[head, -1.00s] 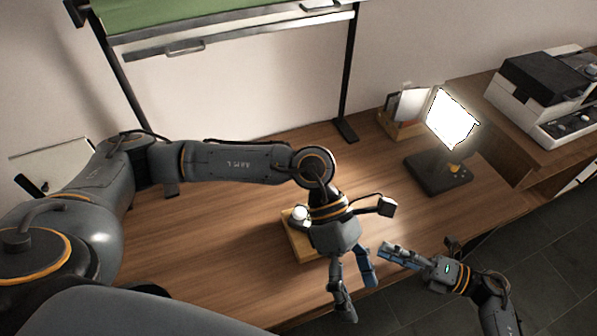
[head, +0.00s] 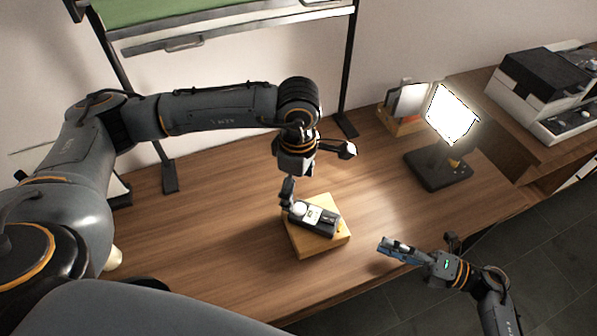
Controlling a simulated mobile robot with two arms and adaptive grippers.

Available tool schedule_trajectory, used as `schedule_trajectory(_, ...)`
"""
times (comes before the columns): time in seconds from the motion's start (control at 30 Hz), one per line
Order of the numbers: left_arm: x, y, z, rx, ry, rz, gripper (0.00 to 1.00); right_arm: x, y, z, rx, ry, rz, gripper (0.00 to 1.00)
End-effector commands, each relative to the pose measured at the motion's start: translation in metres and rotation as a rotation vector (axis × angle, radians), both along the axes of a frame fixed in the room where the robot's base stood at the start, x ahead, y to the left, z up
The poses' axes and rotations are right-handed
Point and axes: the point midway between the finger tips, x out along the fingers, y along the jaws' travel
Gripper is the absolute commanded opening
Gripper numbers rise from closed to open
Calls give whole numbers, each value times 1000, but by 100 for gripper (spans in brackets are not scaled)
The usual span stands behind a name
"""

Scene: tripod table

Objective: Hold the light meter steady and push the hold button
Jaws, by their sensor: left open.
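The light meter (head: 322,221) is a dark device with a pale round dome at its left end and a small light display. It lies on a yellowish wooden block (head: 310,246) on the table. My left gripper (head: 288,194) is open and points down at the dome end of the meter; I cannot tell whether it touches it. Part of its fingers is hidden behind one another. My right gripper (head: 391,246) is at the table's front edge, right of the block and apart from it, its fingers pointing left. The hold button is too small to make out.
A bright lamp panel (head: 451,114) on a dark base (head: 438,170) stands to the right. A small holder with cards (head: 404,108) is behind it. A white and black machine (head: 545,92) sits on the right side desk. The wooden table (head: 215,235) is clear left of the block.

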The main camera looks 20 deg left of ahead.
Motion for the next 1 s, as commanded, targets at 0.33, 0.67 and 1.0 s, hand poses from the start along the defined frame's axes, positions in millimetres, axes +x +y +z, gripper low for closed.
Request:
schedule_trajectory(0.33, -1, 0, -64, 0, 3, 1, 83, 0, 0, 0, 0, 0, 0, 38)
schedule_trajectory(0.67, 0, -1, -83, -2, 0, 0, 83, 0, 0, 0, 0, 0, 0, 38)
schedule_trajectory(1.0, 0, -1, -82, -2, 0, 0, 55, 0, 0, 0, 0, 0, 0, 38)
